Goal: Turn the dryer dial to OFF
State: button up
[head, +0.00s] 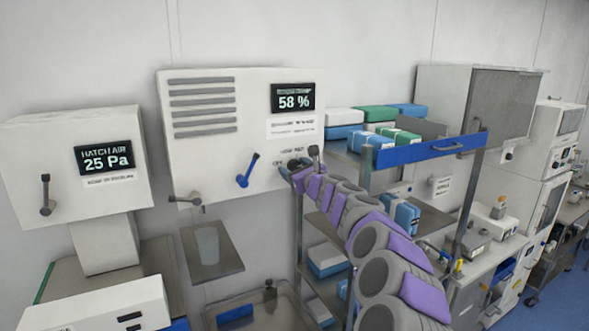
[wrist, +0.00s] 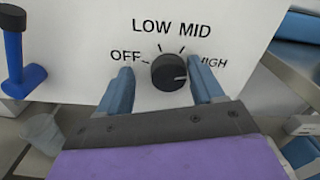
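The dryer dial (wrist: 169,73) is a round black knob on a white panel in the wrist view. OFF is printed to its left, LOW and MID above, HIGH to its right. A light mark on the knob points right, roughly toward HIGH. My gripper (wrist: 163,66) is open, with one blue finger on the left of the dial and one on the right. I cannot tell whether either finger touches it. In the head view my gripper (head: 302,163) is at the lower right of the dryer cabinet (head: 212,142), which has a 58 % display (head: 293,98); the gripper hides the dial there.
A blue lever (head: 247,170) sits left of the dial, and a grey lever (head: 187,200) is lower left. The HATCH AIR box (head: 75,180) is at far left. A small shelf with a clear cup (head: 208,245) hangs below. A rack with a blue rail (head: 430,150) stands right.

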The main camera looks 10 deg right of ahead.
jog(key=shift+d, duration=0.6)
jog(key=c, duration=0.6)
jog(key=shift+a, duration=0.15)
jog(key=c, duration=0.4)
jog(key=shift+o, duration=0.2)
